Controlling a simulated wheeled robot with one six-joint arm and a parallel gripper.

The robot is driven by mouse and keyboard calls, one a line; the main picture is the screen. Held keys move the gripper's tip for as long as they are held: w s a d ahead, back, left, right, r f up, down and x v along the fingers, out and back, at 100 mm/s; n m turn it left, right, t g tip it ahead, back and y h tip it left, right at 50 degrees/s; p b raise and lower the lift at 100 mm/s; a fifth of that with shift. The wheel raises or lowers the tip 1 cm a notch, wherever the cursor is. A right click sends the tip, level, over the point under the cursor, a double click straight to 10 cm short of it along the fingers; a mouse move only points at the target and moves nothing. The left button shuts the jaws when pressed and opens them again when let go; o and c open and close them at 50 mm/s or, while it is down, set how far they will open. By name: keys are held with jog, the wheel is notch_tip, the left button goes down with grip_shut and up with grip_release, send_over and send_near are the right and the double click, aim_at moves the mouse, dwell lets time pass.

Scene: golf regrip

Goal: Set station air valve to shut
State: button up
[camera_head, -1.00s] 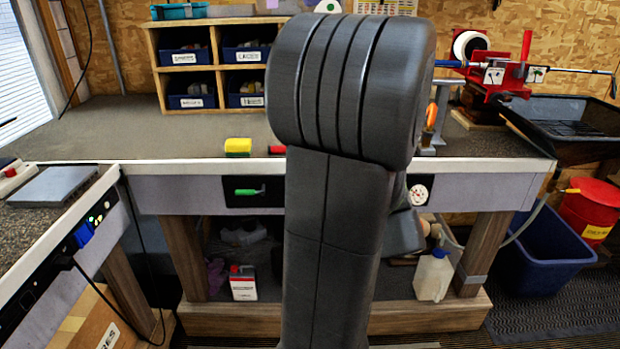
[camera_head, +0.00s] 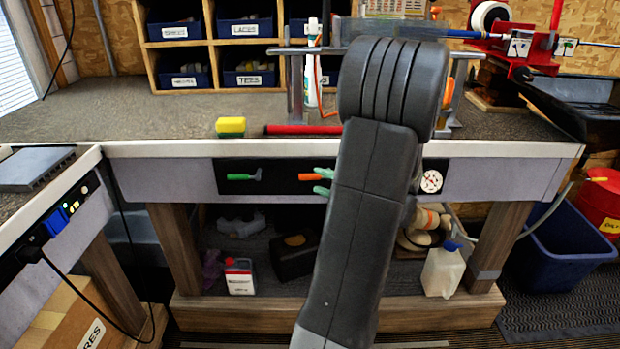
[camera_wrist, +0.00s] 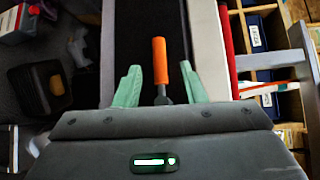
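A black panel on the bench's front apron carries two lever handles, a green one (camera_head: 243,177) at left and an orange one (camera_head: 310,177) further right. No label shows which is the station air valve. My gripper (camera_head: 320,181) has pale green fingers and is in front of the panel at the orange handle. In the wrist view the orange handle (camera_wrist: 160,60) lies between the two open fingers (camera_wrist: 161,80), with a gap on each side. A round white gauge (camera_head: 431,181) is to the right. My arm hides the panel between handle and gauge.
The bench top (camera_head: 120,115) overhangs just above the panel. On it are a yellow sponge (camera_head: 231,127), a red bar (camera_head: 300,130) and a metal stand (camera_head: 296,85). Below, a shelf holds jugs, including a white one (camera_head: 443,270). The floor at right has a blue bin (camera_head: 570,255).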

aim_at(313, 179)
jog(key=x, duration=0.5)
grip_shut()
